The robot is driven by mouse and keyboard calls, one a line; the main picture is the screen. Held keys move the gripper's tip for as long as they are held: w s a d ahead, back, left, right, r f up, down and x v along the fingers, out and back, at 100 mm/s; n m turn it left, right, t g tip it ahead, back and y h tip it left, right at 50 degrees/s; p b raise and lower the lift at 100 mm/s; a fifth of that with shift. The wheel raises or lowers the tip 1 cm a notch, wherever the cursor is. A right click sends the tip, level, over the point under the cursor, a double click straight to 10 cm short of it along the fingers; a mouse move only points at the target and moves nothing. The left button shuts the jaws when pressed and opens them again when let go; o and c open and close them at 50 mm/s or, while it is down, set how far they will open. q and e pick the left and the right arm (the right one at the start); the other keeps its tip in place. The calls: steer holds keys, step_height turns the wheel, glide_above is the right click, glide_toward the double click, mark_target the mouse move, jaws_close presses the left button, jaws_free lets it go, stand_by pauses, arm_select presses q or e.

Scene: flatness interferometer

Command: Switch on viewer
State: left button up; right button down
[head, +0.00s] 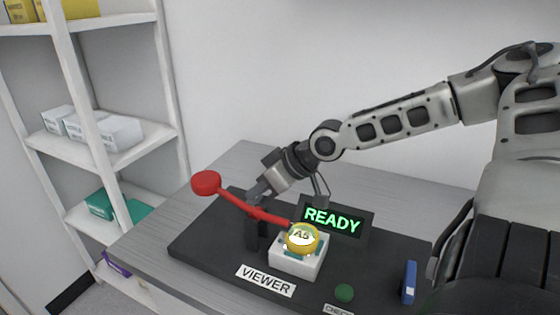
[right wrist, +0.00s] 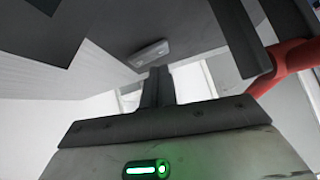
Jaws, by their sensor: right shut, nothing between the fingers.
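The viewer stands on a dark base plate (head: 205,235) with a white VIEWER label (head: 265,280) at its front. A red lever with a round knob (head: 206,183) slants from upper left down toward a yellow-ringed disc marked A5 (head: 301,237), which sits on a white block (head: 296,265). A display (head: 333,220) behind it reads READY in green. My right gripper (head: 257,193) is shut and empty, just behind the lever's middle. I cannot tell whether it touches. In the right wrist view, the red lever (right wrist: 285,62) shows at the right edge. My left gripper is out of view.
A green button (head: 344,293) and an upright blue piece (head: 409,282) are on the plate's right part. A white shelf unit (head: 150,150) with boxes stands at the left. The grey table (head: 140,235) is clear left of the plate.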

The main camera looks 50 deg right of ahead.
steer(key=r+p, duration=0.1)
steer(key=r, duration=0.1)
steer(key=r+p, duration=0.1)
steer(key=r, duration=0.1)
steer(key=shift+s+a+p, duration=0.2)
steer(key=shift+p, duration=0.15)
steer(key=s+a+p+v, duration=0.1)
steer(key=v, duration=0.8)
steer(key=shift+f+p, duration=0.25)
steer(key=shift+p, duration=0.05)
steer(key=shift+s+a+f, duration=0.1)
steer(key=shift+a, duration=0.05)
